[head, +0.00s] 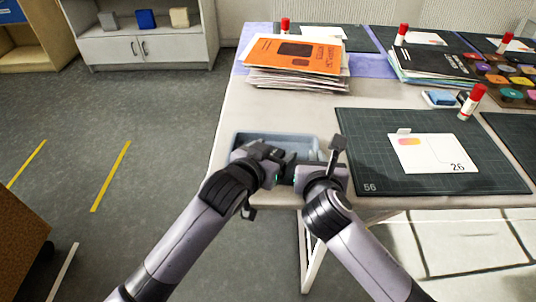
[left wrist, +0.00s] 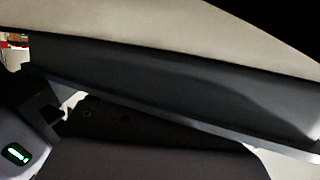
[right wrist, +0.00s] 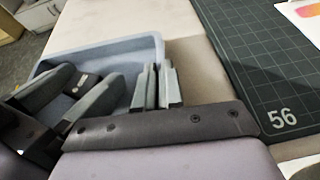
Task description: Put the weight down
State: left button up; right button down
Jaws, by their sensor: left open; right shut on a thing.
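A blue-grey tray (head: 245,136) sits at the front left corner of the table, and its rim also shows in the right wrist view (right wrist: 110,46). My left gripper (head: 287,165) is open. My right gripper (right wrist: 160,88) is shut at the tray's right wall, one finger on each side, and seems to pinch that wall. The tray's near part is hidden by my grippers.
A dark mat (head: 370,150) marked 56 lies right of the tray, with a card (head: 430,165) and a glue stick (head: 472,102) on it. A magazine stack (head: 290,75) stands behind. The light table top between them (head: 285,113) is bare.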

pick_arm(q)
jog(key=shift+r, duration=0.3)
jog(key=shift+s+a+r, duration=0.1)
jog(key=shift+s+r, duration=0.1)
jog(key=v, duration=1.1)
jog(key=shift+s+a+r, duration=0.1)
jog(key=shift+s+r, duration=0.05)
jog(key=shift+r, duration=0.1)
pick_arm(e)
jog(key=c, duration=1.2)
grip_release()
jog(key=shift+p+v, duration=0.85)
jog(key=shift+v, duration=2.75)
pick_arm(q)
jog(key=shift+r, duration=0.8)
jog(key=shift+s, duration=0.1)
pick_arm(e)
jog(key=shift+s, duration=0.1)
